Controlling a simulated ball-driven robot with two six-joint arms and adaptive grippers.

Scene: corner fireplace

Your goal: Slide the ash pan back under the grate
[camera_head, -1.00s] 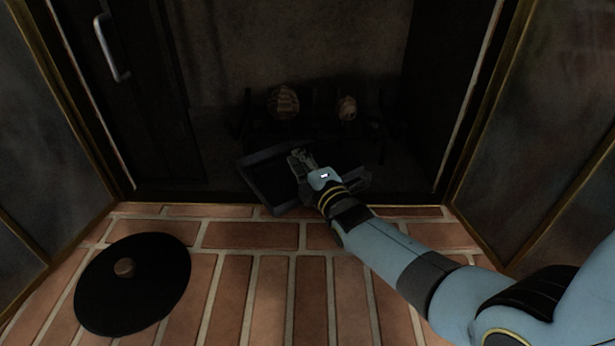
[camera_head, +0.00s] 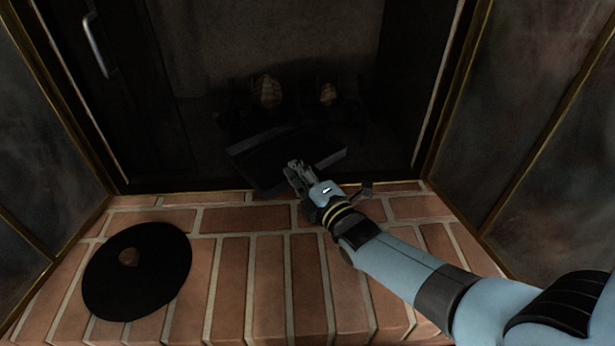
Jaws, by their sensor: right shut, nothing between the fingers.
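The ash pan (camera_head: 262,160) is a dark, shallow tray at the mouth of the firebox, turned askew, with its near corner at the front sill. The grate (camera_head: 298,106) stands behind it, dark and hard to make out. How far the pan reaches under the grate is hidden in shadow. My right gripper (camera_head: 292,167) is shut and empty at the pan's near side, covering part of its front edge. I cannot tell whether it touches the pan. My left gripper is not in view.
Two brownish lumps (camera_head: 267,92) (camera_head: 328,93) sit on the grate. Dark framed panels flank the opening; a door handle (camera_head: 98,45) is upper left.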

